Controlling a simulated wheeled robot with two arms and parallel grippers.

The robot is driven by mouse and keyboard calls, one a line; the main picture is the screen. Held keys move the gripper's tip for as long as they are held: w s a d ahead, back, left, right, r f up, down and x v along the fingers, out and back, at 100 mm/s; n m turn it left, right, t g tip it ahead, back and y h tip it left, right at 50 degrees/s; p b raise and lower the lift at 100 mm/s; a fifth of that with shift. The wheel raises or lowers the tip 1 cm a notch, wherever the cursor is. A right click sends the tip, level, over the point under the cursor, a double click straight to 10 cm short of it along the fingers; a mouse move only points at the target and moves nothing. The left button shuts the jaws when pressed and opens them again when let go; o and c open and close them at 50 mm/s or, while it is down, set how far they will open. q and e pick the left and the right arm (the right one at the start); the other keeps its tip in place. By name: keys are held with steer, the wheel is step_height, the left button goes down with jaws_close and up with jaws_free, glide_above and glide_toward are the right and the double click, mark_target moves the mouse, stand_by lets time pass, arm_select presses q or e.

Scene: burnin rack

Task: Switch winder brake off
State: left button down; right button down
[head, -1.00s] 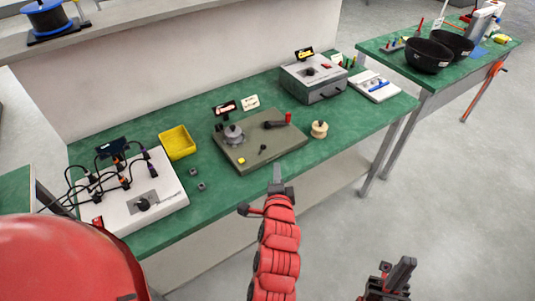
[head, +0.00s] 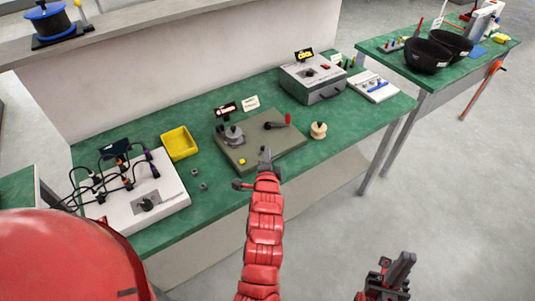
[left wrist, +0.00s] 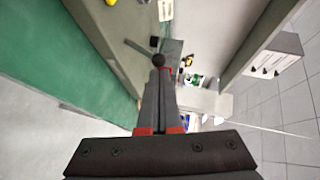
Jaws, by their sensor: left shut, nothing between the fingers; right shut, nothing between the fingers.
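The winder (head: 284,145) is an olive-grey plate on the green bench, with a grey round hub (head: 233,134), a crank with a red grip (head: 287,119) and a yellow button (head: 242,161). My left gripper (head: 265,154) is shut and empty, over the plate's front part. It hides the small black toggle lever in the head view. In the left wrist view, a black ball knob (left wrist: 158,60) shows at the shut fingertips (left wrist: 160,75); I cannot tell whether they touch it. My right gripper (head: 399,265) is shut and empty, low over the floor away from the bench.
A white panel with cables (head: 143,205) and a yellow bin (head: 180,143) stand left of the winder. A wooden spool (head: 318,130) sits close to its right. A grey power box (head: 313,80) is behind. A second green bench holds black bowls (head: 428,56).

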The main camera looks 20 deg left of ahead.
arm_select(q)
steer(key=shift+w+a+r+g+p, duration=0.1)
steer(key=shift+a+r+g+p, duration=0.15)
steer(key=shift+p, duration=0.3)
